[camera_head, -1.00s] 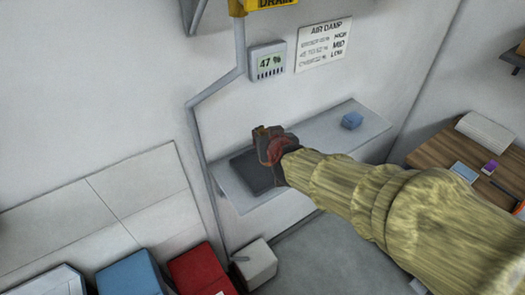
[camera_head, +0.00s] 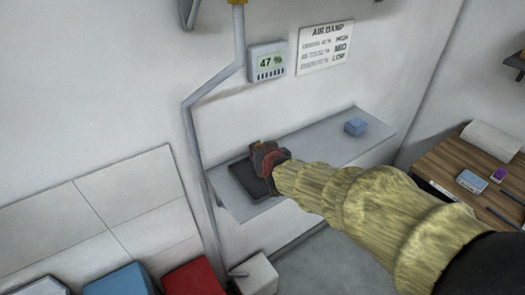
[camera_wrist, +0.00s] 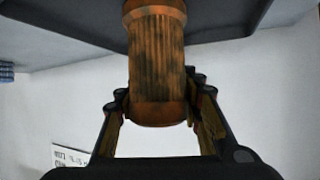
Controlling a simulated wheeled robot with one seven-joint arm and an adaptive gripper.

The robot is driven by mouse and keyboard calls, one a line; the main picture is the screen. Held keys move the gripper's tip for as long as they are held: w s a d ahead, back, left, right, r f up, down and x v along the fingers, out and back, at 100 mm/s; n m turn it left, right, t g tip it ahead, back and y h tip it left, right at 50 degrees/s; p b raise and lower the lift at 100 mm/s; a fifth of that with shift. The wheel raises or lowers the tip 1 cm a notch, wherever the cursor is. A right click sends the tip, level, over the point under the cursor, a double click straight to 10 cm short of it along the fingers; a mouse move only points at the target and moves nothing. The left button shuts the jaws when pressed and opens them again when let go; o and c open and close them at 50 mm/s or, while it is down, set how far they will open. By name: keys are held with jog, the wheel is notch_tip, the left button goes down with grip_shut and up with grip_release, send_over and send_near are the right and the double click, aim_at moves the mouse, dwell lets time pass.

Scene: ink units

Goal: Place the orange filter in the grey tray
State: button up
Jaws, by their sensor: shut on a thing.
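An orange-brown ribbed cylinder, the orange filter (camera_wrist: 157,70), stands between the two fingers of my gripper (camera_wrist: 160,98) in the wrist view. My gripper is shut on it. The dark grey tray (camera_wrist: 75,22) spans the top of that view, and the filter's far end overlaps it; I cannot tell whether they touch. In the head view my gripper (camera_head: 265,157) is over the dark tray (camera_head: 244,178) at the left end of the wall shelf. It hides part of the tray and most of the filter.
A pipe (camera_head: 190,150) runs down the wall just left of the shelf. A wooden desk (camera_head: 450,160) with several items stands at the right.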

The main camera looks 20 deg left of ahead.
jog(key=shift+f, duration=0.15)
jog(key=o, duration=1.4)
jog(key=shift+o, duration=0.2)
jog(key=shift+r, duration=0.2)
jog(key=shift+s+d+r, duration=0.15)
jog(key=shift+s+r, duration=0.1)
jog(key=shift+s, duration=0.05)
jog(key=p+v, duration=0.4)
jog(key=v, duration=0.7)
